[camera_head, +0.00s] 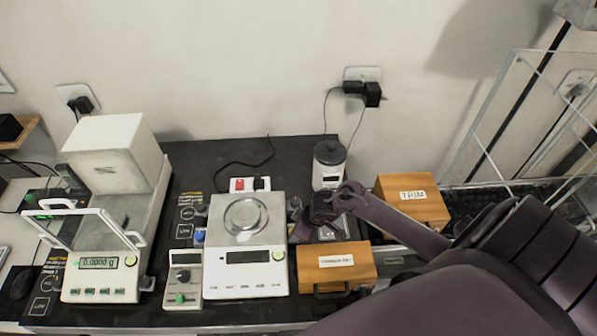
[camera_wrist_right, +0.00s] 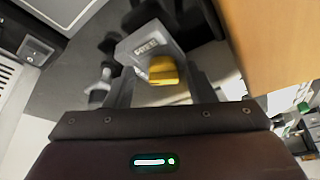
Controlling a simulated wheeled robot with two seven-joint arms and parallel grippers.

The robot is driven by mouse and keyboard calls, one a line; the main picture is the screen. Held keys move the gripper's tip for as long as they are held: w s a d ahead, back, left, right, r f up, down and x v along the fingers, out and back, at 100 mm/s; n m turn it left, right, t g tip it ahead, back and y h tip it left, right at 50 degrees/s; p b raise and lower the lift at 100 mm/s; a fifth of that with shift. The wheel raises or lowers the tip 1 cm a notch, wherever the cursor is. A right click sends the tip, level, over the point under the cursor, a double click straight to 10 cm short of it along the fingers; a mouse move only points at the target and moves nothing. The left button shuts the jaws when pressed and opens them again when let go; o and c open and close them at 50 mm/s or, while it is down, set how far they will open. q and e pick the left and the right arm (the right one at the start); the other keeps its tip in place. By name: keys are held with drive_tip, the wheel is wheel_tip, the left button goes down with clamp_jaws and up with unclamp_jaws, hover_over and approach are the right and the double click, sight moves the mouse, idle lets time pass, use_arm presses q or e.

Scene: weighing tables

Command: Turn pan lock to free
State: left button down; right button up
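The pan lock shows in the right wrist view as a grey block (camera_wrist_right: 140,42) with a label reading "FREE" and a yellow knob (camera_wrist_right: 163,71) beside the label. My right gripper (camera_wrist_right: 163,88) has its two fingers apart, one on each side of the knob, with gaps visible; I cannot tell whether either touches it. In the head view my right gripper (camera_head: 324,208) is between the middle balance (camera_head: 246,258) and the wooden boxes, and it hides most of the lock. My left gripper is not in view.
A wooden box (camera_head: 336,259) stands close in front of my right gripper, and one labelled "TRIM" (camera_head: 410,198) is to its right. A dark-lidded jar (camera_head: 329,164) stands behind. A small control unit (camera_head: 183,279) and a glass-doored balance (camera_head: 100,265) are left.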

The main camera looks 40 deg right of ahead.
drive_tip(key=shift+s+a+f, duration=0.1)
drive_tip(key=shift+a, duration=0.15)
